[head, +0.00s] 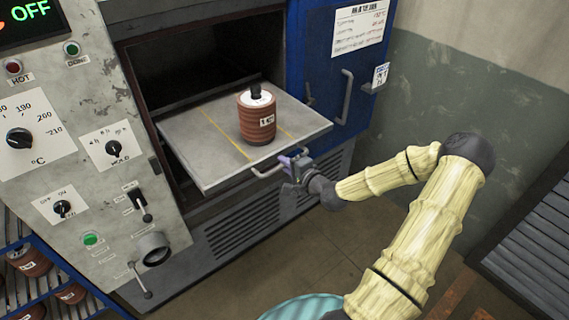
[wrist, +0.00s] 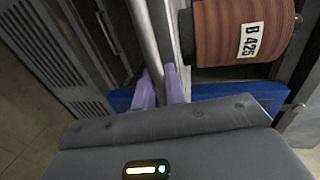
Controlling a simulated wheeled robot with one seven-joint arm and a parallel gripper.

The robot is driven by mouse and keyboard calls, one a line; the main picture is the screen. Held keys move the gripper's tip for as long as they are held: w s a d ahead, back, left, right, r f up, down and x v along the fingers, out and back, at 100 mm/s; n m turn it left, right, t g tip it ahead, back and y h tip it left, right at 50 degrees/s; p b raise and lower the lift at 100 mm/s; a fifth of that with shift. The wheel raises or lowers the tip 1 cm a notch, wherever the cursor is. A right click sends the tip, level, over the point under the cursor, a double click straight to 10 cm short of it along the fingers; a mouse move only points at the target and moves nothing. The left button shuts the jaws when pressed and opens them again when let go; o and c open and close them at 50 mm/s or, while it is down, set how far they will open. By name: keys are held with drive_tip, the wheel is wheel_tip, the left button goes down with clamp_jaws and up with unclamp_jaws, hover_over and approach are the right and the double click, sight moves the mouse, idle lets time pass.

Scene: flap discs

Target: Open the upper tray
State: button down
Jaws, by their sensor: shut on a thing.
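The upper tray (head: 205,150) is a grey plate with yellow lines, and it sticks out of the oven's dark opening. A reddish-brown stack of discs (head: 257,120) with a white label stands on it, and the stack also shows in the wrist view (wrist: 235,30). The tray has a bar handle (head: 268,172) along its front edge. My gripper (head: 298,160) is at the right end of this handle. In the wrist view its purple fingertips (wrist: 160,88) are closed around the metal bar (wrist: 145,40). The contact point itself is partly hidden.
The blue oven door (head: 335,80) stands open to the right of the tray. A control panel (head: 85,130) with dials and an OFF display is at left. A rack (head: 40,275) with more disc stacks is at lower left. A slatted surface (head: 530,240) is at right.

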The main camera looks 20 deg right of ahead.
drive_tip(key=c, duration=1.5)
unclamp_jaws()
drive_tip(key=shift+c, duration=0.2)
drive_tip(key=shift+s, duration=0.1)
drive_tip(key=p+v, duration=0.5)
drive_tip(key=v, duration=1.2)
drive_tip(key=shift+p, duration=0.4)
drive_tip(key=shift+d, duration=0.1)
